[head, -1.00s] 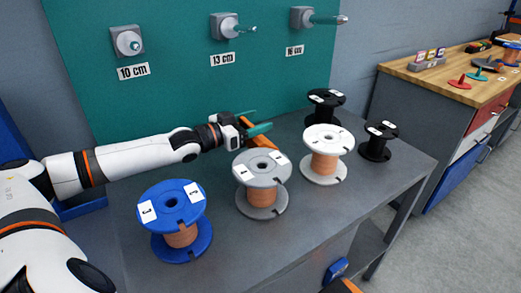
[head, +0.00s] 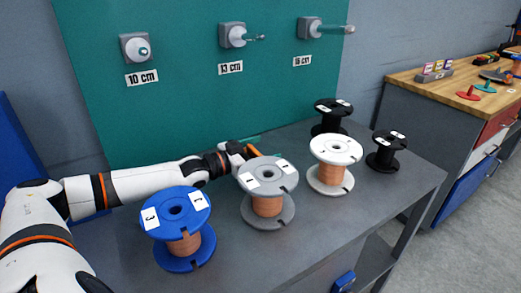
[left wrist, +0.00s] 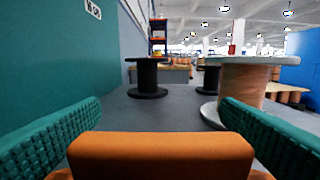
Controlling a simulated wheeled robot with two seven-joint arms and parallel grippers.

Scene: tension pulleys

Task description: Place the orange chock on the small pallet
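In the head view the left gripper (head: 256,146) is low over the far side of the grey table, behind the grey-topped spool. My right gripper is out of view. I cannot make out the small pallet in either view.
The table (head: 325,222) carries a blue spool (head: 176,228), a grey spool (head: 267,172), a white spool (head: 335,163) and two black spools (head: 386,151). A teal panel (head: 190,100) with pegs rises behind. The spools stand close to my left gripper.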

